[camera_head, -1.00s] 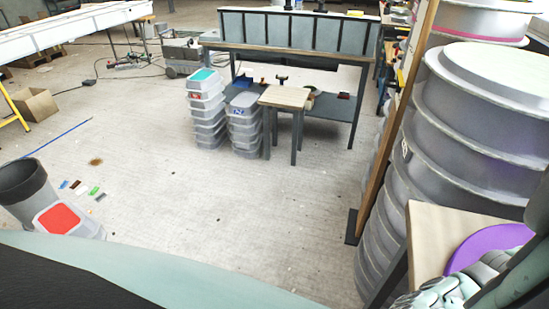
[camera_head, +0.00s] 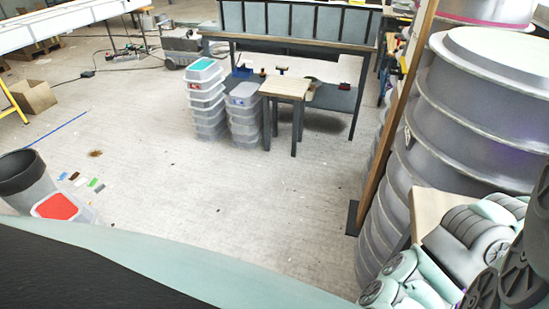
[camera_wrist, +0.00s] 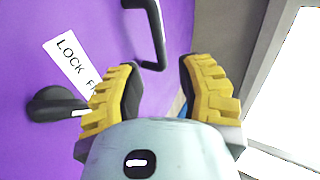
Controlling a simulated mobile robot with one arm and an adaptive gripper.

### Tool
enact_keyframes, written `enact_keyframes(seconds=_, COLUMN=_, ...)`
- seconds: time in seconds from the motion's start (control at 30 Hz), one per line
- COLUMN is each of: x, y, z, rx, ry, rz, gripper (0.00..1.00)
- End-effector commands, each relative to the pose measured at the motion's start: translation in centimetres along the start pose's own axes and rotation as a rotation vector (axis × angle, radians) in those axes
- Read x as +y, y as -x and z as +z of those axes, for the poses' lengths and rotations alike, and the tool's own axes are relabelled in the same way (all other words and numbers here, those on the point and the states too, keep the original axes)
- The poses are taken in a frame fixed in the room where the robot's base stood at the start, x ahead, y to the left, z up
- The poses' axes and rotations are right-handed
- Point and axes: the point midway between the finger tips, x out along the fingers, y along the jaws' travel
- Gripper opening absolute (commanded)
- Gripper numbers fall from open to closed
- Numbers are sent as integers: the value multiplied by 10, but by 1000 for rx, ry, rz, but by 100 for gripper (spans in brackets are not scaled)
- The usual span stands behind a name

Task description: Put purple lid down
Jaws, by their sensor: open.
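The purple lid (camera_wrist: 90,25) fills the left and middle of the wrist view. It carries a black handle (camera_wrist: 156,35), a black knob (camera_wrist: 62,103) and a white label reading "LOCK" (camera_wrist: 72,60). My gripper (camera_wrist: 158,70) is open, its two yellow-ridged fingers apart and pointing at the lid. The handle's lower end shows between and just beyond the fingertips; I cannot tell whether they touch. In the head view the lid is hidden behind my arm at lower right, over a wooden-topped table (camera_head: 427,208).
Large grey stacked moulds (camera_head: 480,110) stand right beside the table, with a wooden post (camera_head: 395,110) in front. Stacked bins (camera_head: 207,105), a small table (camera_head: 285,88) and a workbench stand at the back. A red-topped bin (camera_head: 60,206) is at left. The middle floor is clear.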

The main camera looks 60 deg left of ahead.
Motion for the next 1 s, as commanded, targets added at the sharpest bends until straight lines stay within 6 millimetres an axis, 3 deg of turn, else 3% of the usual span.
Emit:
enact_keyframes(seconds=0.37, x=1, y=31, z=2, rx=-7, ry=4, rz=-1, gripper=36)
enact_keyframes(seconds=1.0, x=0, y=33, z=1, rx=-5, ry=1, rz=0, gripper=36)
